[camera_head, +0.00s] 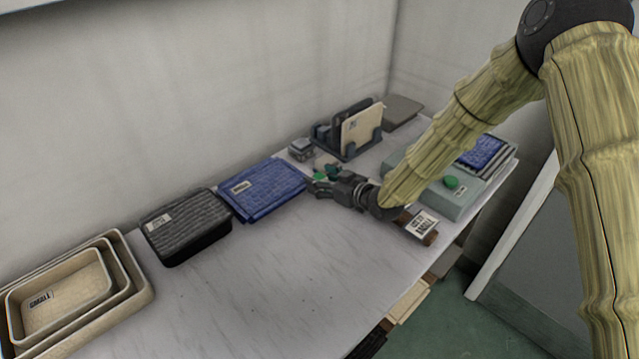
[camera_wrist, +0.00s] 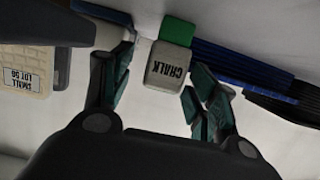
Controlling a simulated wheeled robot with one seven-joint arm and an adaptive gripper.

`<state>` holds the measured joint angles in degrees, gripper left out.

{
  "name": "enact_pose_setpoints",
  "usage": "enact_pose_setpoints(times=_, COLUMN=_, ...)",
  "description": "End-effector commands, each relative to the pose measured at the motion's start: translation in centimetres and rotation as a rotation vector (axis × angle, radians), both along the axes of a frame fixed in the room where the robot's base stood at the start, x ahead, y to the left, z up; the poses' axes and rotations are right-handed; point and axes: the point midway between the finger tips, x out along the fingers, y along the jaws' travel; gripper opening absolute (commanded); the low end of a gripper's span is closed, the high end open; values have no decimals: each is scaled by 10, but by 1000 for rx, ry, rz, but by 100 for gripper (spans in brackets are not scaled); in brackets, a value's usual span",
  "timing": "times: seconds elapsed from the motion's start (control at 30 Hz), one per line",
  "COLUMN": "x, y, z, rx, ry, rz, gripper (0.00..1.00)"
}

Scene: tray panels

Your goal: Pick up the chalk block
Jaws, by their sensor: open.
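The chalk block (camera_wrist: 167,66) is a pale grey block with CHALK printed on its face and a green part at its top edge in the wrist view. My gripper (camera_wrist: 160,72) is open, with one dark teal finger on either side of the block and gaps visible beside it. In the head view my gripper (camera_head: 320,180) is low over the table, between the blue stack and the upright rack. A small pale shape with green sits by the fingers there, partly hidden; I cannot make out the block clearly.
A blue stack (camera_head: 262,188), a black stack (camera_head: 187,226) and nested beige trays (camera_head: 118,262) line the wall side. A rack (camera_head: 349,152) holds upright panels behind my gripper. A grey-green box (camera_head: 462,207) and a labelled block (camera_head: 421,226) stand right. The table's front is clear.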

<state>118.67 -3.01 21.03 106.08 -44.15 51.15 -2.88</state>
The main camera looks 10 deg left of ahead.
Motion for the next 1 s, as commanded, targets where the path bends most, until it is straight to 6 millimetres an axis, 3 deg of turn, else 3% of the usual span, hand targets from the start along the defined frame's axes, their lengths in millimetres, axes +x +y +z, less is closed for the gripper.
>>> enact_pose_setpoints(times=0.23, x=1, y=1, z=0, rx=0, ry=0, rz=0, gripper=59)
enact_pose_setpoints(times=0.5, x=0, y=1, z=0, rx=0, ry=0, rz=0, gripper=12)
enact_pose_setpoints(times=0.53, x=0, y=1, z=0, rx=0, ry=0, rz=0, gripper=10)
enact_pose_setpoints(times=1.0, x=1, y=1, z=10, rx=0, ry=-2, rz=1, gripper=9)
